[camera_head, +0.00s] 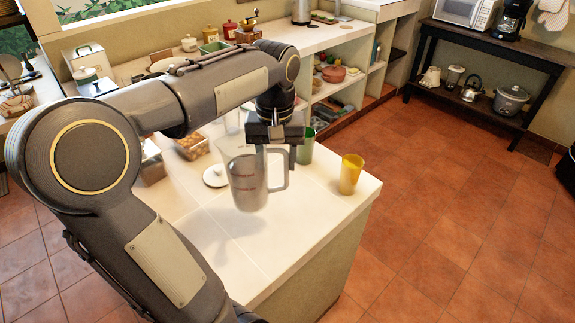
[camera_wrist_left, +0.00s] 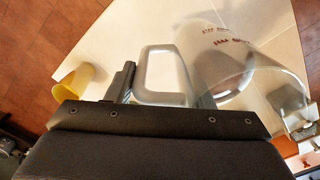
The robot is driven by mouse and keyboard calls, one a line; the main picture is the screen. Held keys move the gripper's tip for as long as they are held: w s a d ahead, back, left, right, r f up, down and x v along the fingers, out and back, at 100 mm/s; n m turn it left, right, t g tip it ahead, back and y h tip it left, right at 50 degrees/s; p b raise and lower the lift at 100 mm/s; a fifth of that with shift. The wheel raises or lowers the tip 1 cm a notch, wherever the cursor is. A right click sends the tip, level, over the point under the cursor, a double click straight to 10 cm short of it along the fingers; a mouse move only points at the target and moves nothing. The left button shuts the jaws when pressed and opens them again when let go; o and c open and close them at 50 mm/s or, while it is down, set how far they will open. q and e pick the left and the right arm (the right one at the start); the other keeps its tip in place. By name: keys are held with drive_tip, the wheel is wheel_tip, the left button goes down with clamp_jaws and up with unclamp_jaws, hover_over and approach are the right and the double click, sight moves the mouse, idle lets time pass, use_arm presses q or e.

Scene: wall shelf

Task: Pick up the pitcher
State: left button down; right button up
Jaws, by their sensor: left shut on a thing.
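The pitcher (camera_head: 247,182) is a clear measuring jug with red markings and a handle on its right side. In the head view it hangs upright above the white counter, with a soft shadow below it. My left gripper (camera_head: 280,150) comes down from above and is shut on the pitcher by its rim or handle side; the exact contact is hard to see. In the left wrist view the pitcher (camera_wrist_left: 245,65) shows at the right, with its pale handle (camera_wrist_left: 162,75) between the fingers. My right gripper is not in view.
A yellow cup (camera_head: 350,174) stands near the counter's right edge, and a green cup (camera_head: 306,146) stands just behind the gripper. The counter's front (camera_head: 262,250) is clear.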

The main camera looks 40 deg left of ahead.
sight(234, 157)
use_arm(q)
drive_tip(key=shift+s+a+r+b, duration=0.2)
drive_tip(key=shift+s+a+r, duration=0.4)
drive_tip(key=shift+s, duration=0.7)
drive_tip(key=shift+s+a+r+b, duration=0.2)
drive_tip(key=shift+s+a+r, duration=0.4)
drive_tip(key=shift+s, duration=0.75)
drive_tip(key=shift+s+a+r+b, duration=0.2)
drive_tip(key=shift+s+a+r, duration=0.35)
drive_tip(key=shift+s, duration=0.75)
drive_tip(key=shift+d+r, duration=0.1)
drive_tip(key=shift+r, duration=0.05)
drive_tip(key=c, duration=1.2)
unclamp_jaws()
clamp_jaws()
